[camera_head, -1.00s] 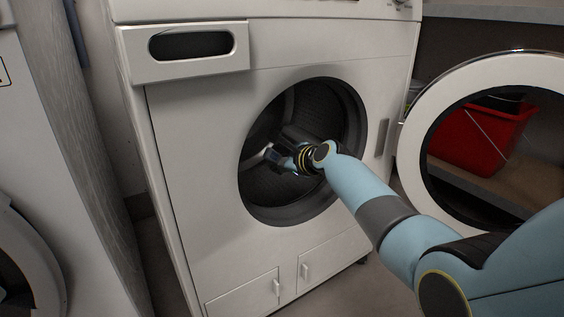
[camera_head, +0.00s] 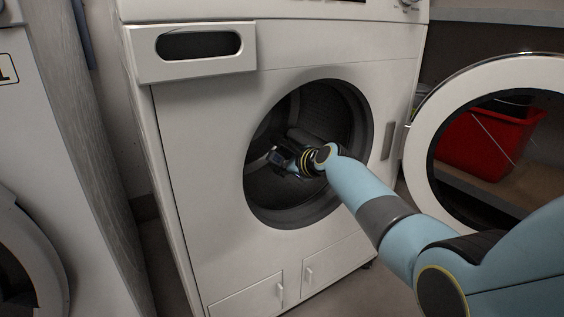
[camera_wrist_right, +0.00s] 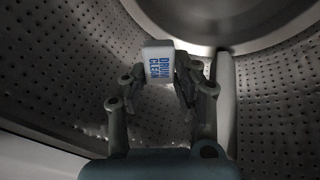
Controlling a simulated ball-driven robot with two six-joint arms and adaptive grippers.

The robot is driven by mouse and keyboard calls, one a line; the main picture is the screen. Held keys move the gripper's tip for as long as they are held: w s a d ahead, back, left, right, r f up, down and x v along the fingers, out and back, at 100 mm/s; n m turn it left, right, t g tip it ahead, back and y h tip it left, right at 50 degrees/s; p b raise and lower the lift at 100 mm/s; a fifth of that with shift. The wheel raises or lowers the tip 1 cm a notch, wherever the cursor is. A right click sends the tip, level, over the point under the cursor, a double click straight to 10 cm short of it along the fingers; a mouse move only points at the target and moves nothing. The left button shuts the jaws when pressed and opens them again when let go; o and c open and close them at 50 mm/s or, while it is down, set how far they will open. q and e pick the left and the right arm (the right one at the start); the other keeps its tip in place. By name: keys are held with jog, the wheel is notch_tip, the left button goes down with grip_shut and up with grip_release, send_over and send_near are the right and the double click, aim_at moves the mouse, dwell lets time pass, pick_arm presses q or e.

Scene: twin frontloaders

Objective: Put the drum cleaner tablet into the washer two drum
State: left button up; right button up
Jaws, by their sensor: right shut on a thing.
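The drum cleaner tablet (camera_wrist_right: 158,64) is a small white block with blue "DRUM CLEAN" lettering in the right wrist view. My right gripper (camera_wrist_right: 160,82) is shut on it, with a finger on each side. In the head view my right gripper (camera_head: 268,160) reaches through the open doorway into the dark washer drum (camera_head: 325,118); the tablet cannot be made out there. The perforated drum wall (camera_wrist_right: 70,75) surrounds the gripper in the wrist view. The white washer (camera_head: 205,130) has its round door (camera_head: 425,110) swung open to the right. My left gripper is not in view.
A detergent drawer front (camera_head: 190,70) sticks out at the washer's upper left.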

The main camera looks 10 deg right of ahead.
jog(key=shift+f+b, duration=1.5)
jog(key=shift+f, duration=1.65)
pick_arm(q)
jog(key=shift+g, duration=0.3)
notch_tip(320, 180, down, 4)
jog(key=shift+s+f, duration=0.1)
pick_arm(e)
jog(key=o, duration=1.1)
jog(key=v, duration=1.2)
